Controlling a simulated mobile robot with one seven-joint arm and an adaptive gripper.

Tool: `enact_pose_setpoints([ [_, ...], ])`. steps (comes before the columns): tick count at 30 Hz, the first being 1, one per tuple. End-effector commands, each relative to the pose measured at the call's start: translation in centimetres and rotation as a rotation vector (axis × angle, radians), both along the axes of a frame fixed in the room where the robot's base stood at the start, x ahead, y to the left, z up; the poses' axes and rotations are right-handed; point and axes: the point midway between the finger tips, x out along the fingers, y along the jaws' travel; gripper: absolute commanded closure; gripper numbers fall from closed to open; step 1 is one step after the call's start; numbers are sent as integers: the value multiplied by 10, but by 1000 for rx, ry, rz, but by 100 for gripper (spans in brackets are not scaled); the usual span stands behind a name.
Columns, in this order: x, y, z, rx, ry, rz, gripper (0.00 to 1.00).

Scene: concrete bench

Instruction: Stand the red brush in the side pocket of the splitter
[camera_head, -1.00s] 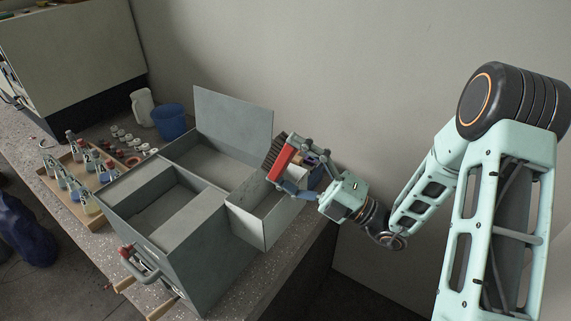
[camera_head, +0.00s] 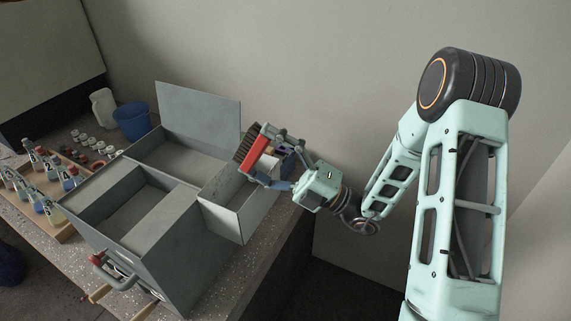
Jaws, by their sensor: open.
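The red brush (camera_head: 257,149), with dark bristles (camera_head: 245,146) facing up-left, is tilted at the far end of the side pocket (camera_head: 222,212) of the grey splitter (camera_head: 180,235). Its lower part is hidden by the pocket wall and a finger, so I cannot tell how deep it reaches. My gripper (camera_head: 262,156) is open around the right side of the brush, one finger above and one below. I cannot tell whether the fingers touch it.
The splitter's raised grey panel (camera_head: 200,108) stands behind the pocket. A blue bucket (camera_head: 132,122), a white jug (camera_head: 104,108) and a wooden tray (camera_head: 68,232) with several bottles are to the left. The bench's edge runs below the pocket.

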Motion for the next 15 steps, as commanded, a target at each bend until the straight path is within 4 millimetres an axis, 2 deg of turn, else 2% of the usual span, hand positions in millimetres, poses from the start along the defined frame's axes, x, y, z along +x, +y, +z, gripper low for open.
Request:
enact_pose_setpoints([
  [1, 3, 22, -129, -417, 142, -11, 0],
  [15, -15, -71, -81, -129, 49, -14, 0],
])
